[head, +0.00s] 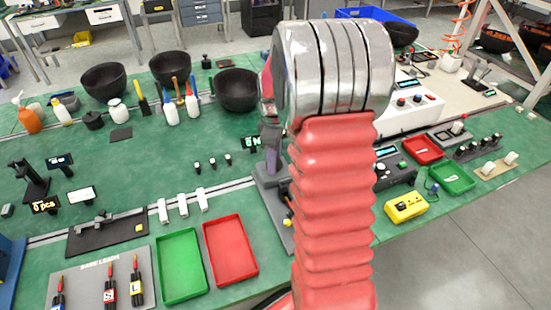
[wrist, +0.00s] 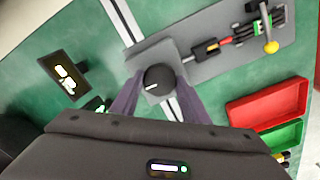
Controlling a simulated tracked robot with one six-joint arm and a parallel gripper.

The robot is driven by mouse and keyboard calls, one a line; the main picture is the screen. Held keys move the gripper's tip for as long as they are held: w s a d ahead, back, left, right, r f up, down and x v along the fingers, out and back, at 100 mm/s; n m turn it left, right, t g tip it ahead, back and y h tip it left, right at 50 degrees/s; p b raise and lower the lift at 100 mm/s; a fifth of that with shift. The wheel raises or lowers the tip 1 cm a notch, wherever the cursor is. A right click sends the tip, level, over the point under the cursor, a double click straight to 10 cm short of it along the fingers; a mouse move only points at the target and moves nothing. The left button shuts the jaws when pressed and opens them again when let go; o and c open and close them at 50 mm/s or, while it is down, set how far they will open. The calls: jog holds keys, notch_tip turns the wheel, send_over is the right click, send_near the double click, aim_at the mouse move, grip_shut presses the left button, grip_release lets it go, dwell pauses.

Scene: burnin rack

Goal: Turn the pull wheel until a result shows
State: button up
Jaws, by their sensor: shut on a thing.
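The pull wheel (wrist: 158,80) is a round black knob with a white mark on a grey base plate (wrist: 205,62). In the wrist view my gripper (wrist: 155,95) has a purple-grey finger on each side of it and is shut on it. In the head view my gripper (head: 272,158) is partly hidden by my arm, and the wheel cannot be made out. The grey base (head: 272,192) shows below it. A small black display (head: 250,142) beside it shows green characters, seemingly "6 N".
The base carries a clamp fixture with a yellow ball (wrist: 271,47). A green tray (head: 181,265) and a red tray (head: 230,250) lie left of it. Several black bowls stand along the back. A yellow box (head: 406,206) and small instruments are at the right.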

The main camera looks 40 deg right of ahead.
jog(key=m, duration=0.4)
jog(key=shift+w+m, duration=0.1)
jog(key=shift+m, duration=0.2)
jog(key=m, duration=0.4)
jog(key=shift+m, duration=0.3)
jog(key=m, duration=0.5)
jog(key=shift+r, duration=0.1)
jog(key=m, duration=0.4)
jog(key=shift+w, duration=0.1)
jog(key=shift+d+m, duration=0.1)
jog(key=shift+m, duration=0.2)
jog(key=o, duration=1.1)
jog(key=shift+c, duration=0.2)
